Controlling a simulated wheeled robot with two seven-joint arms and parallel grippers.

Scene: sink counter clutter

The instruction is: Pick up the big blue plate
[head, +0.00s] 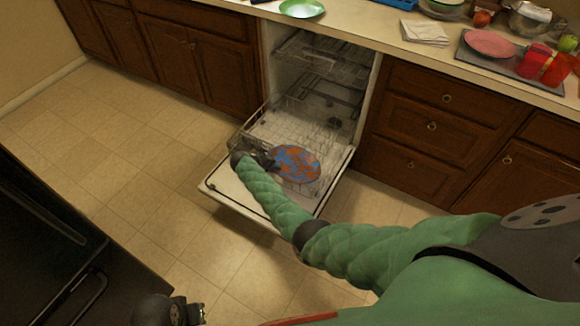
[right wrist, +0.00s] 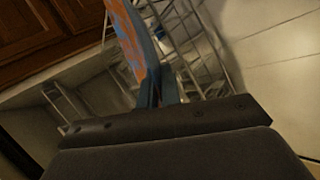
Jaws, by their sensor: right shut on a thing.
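The big blue plate (head: 297,164) has orange-brown patches and is in the dishwasher's pulled-out lower rack. My right gripper (head: 268,160) is shut on the plate's left edge. In the right wrist view the plate (right wrist: 130,42) stands nearly edge-on, its rim between the fingers (right wrist: 160,92). Whether the plate still touches the rack is not clear. My left gripper (head: 194,313) is at the bottom edge of the head view, far from the plate; its jaw opening cannot be made out.
The dishwasher door (head: 222,194) is folded down, with the wire rack (head: 285,125) above it. The counter holds a green plate (head: 301,8), a pink plate (head: 489,43), a red pot (head: 543,64) and a folded cloth (head: 424,32). Tiled floor (head: 120,150) is clear on the left.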

